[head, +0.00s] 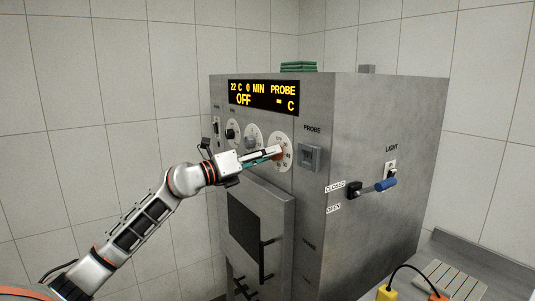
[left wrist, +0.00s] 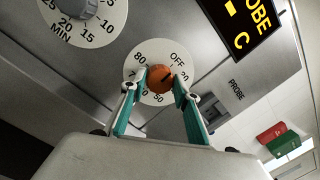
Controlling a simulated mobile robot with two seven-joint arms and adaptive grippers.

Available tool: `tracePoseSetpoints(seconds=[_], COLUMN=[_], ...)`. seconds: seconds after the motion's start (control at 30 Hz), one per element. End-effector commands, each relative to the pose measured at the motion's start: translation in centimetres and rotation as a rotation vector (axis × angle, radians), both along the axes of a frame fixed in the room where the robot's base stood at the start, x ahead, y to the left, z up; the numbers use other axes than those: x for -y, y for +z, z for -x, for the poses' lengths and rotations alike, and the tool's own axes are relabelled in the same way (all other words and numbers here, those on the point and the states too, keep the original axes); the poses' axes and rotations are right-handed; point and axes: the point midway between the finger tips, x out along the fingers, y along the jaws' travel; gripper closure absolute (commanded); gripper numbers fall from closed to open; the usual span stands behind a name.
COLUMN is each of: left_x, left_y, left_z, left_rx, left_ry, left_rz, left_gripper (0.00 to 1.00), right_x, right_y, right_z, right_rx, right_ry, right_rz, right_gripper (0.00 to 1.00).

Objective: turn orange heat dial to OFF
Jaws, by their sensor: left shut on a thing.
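The orange heat dial (left wrist: 161,77) is a round knob on a white plate (left wrist: 141,57) with OFF, 80, 70 and other numbers, partly covered by the fingers. My left gripper (left wrist: 160,80) has its two teal fingers on either side of the knob and is shut on it. In the head view my left gripper (head: 275,155) reaches the orange dial (head: 282,153) on the front of the grey machine (head: 330,250). I cannot tell for certain where the knob's mark points. The display (head: 263,96) reads 22 C, 0 MIN, PROBE, OFF and - C.
A grey minute dial (head: 251,142) and a dial with a black knob (head: 231,133) sit left of the orange one. A grey probe socket (head: 310,157) is to its right. A blue-ended lever (head: 386,185) sticks out from the right side. A door (head: 262,235) is below.

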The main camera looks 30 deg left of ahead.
Motion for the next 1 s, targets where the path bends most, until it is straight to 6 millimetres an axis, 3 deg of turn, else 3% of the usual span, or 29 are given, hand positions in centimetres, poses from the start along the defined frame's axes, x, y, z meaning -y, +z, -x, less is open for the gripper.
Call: tracePoseSetpoints(seconds=[0.33, 0.37, 0.4, 0.77, 1.0], left_x=[0.0, 0.0, 0.0, -0.1, -0.8], left_y=[0.0, 0.0, 0.0, 0.0, -0.3], left_z=[0.0, 0.0, 0.0, 0.1, 1.7], left_rx=[0.0, 0.0, 0.0, -0.001, -0.002], left_ry=[0.0, 0.0, 0.0, 0.0, 0.001], left_rz=[0.003, 0.003, 0.003, 0.002, -0.001], left_gripper=[0.91, 0.62, 0.53, 0.53, 0.53], right_x=[-0.1, -0.1, -0.1, 0.0, -0.1], right_y=[0.0, 0.0, 0.0, -0.3, -0.1], right_z=[0.0, 0.0, 0.0, 0.4, 0.2], right_rx=[-0.001, -0.001, -0.001, -0.008, -0.004], right_ry=[-0.004, -0.004, -0.004, 0.006, 0.004], right_rz=[-0.005, -0.005, -0.005, 0.002, 0.0], right_gripper=[0.6, 0.6, 0.6, 0.6, 0.6])
